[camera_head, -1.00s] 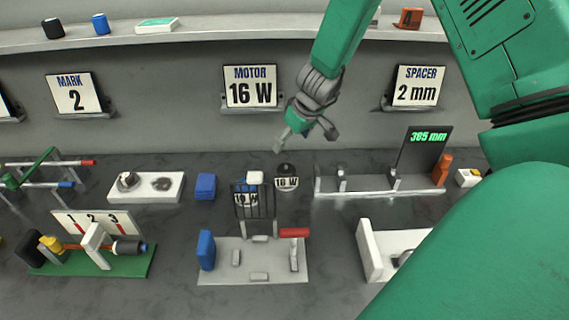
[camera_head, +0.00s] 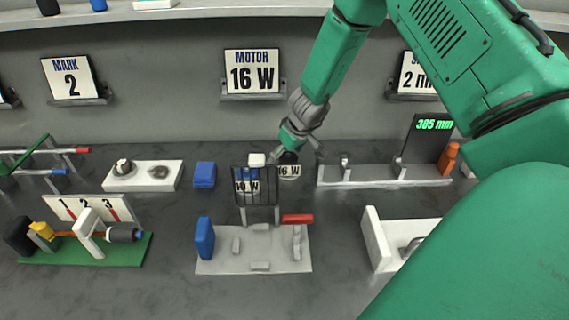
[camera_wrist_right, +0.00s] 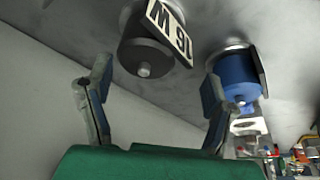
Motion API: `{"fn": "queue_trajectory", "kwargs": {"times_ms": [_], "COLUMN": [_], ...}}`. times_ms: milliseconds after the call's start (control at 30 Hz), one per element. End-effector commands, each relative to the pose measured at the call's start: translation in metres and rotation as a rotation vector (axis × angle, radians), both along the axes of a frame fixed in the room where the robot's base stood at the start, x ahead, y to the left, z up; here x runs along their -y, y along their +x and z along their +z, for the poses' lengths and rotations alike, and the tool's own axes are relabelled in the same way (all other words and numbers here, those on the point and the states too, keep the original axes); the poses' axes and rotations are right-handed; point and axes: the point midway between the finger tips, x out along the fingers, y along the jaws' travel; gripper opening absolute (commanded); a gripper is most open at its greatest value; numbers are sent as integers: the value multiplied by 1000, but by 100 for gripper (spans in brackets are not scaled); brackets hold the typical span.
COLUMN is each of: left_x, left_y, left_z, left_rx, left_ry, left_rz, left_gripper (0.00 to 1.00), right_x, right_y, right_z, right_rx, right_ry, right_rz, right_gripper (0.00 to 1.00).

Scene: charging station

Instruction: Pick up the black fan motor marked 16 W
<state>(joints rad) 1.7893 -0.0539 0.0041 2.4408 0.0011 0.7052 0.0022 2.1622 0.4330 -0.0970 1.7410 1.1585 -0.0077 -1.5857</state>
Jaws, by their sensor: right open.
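The black fan motor (camera_head: 289,171) stands on the dark bench, its white 16 W plate facing me. My right gripper (camera_head: 300,152) is right above and beside it and partly hides its top. In the right wrist view the black motor (camera_wrist_right: 144,55) shows beyond the open, empty fingers of the gripper (camera_wrist_right: 155,75), between them and toward the left one. I cannot tell whether a finger touches it. My left gripper is not in view.
A blue motor (camera_wrist_right: 236,78) stands close to the black one, behind the dark wire guard (camera_head: 256,196) of a grey fixture (camera_head: 215,262). The MOTOR 16 W sign (camera_head: 252,71) hangs behind.

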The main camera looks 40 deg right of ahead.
Motion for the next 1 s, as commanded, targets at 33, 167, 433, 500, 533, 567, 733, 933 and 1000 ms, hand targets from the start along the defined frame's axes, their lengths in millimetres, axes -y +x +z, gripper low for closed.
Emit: {"fn": "queue_trajectory", "kwargs": {"times_ms": [33,167,433,500,533,567,733,933,1000], "left_x": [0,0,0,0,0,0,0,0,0], "left_y": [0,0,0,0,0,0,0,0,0], "left_z": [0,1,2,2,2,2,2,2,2], "left_rx": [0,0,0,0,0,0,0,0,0], "left_ry": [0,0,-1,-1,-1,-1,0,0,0], "left_rz": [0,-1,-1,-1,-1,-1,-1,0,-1], "left_gripper": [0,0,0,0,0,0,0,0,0], "right_x": [4,9,7,5,5,4,3,8,8], "right_y": [1,7,19,20,20,20,20,20,20], "right_z": [-6,-25,-48,-47,-47,-46,-46,-48,-48], "right_rx": [-2,-5,-2,-2,-2,-2,-2,-1,-1], "right_ry": [2,2,2,-2,-3,-3,-3,2,2], "right_rz": [-5,-6,-4,-4,-3,-3,-2,-4,-3], "right_gripper": [74,74,74,74,74,74,46,12,12]}}
